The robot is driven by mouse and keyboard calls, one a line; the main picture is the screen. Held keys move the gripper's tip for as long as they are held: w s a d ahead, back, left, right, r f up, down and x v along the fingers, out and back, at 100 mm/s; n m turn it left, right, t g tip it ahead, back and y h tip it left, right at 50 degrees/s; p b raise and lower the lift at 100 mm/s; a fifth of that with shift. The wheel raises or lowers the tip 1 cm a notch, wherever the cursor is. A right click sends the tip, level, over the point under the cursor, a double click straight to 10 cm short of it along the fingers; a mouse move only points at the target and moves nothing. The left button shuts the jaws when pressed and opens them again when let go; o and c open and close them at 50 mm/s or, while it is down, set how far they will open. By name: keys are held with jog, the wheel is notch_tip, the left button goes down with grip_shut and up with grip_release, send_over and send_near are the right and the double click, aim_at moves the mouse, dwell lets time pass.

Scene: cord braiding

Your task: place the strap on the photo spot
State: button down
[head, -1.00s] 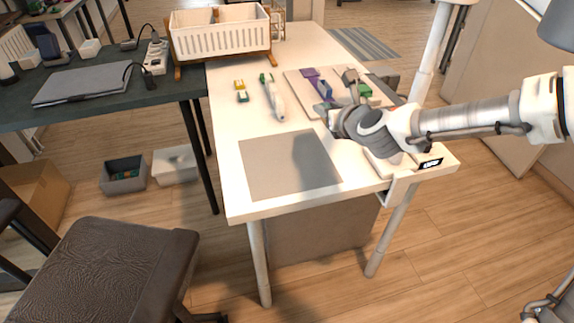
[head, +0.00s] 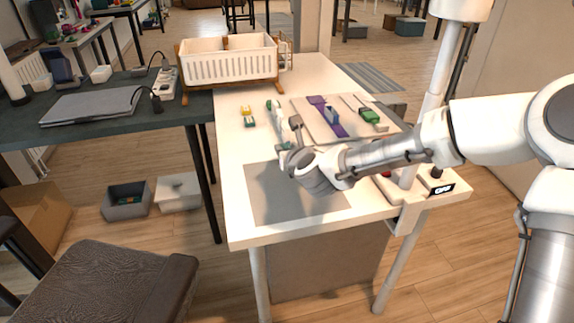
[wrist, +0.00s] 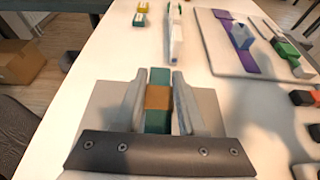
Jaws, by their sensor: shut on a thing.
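The strap is a teal band with an orange section (wrist: 158,98), held between the two fingers of my gripper (wrist: 158,105) in the wrist view. In the head view only a small teal bit of the strap (head: 284,146) shows by the fingers; my gripper (head: 288,158) hides the rest. The photo spot is a flat grey square (head: 275,200) on the white table. My gripper is above the far part of this square. The square also shows on both sides of the fingers in the wrist view (wrist: 103,103). I cannot tell whether the strap touches it.
A white long-necked item (head: 279,122) with green ends lies just beyond the square. Yellow-and-green small pieces (head: 248,118) lie to its left. A board (head: 335,108) with purple and green items lies to the right. A white basket (head: 228,66) stands at the back.

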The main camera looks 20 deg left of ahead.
jog(key=shift+a+f+b, duration=0.1)
jog(key=shift+f+b, duration=0.8)
jog(key=shift+f, duration=1.1)
jog(key=shift+f, duration=0.1)
jog(key=shift+f, duration=0.15)
jog(key=c, duration=0.5)
grip_release()
jog(key=shift+r, duration=0.35)
jog(key=p+v, duration=0.3)
jog(key=v, duration=0.9)
jog(key=shift+f, duration=0.1)
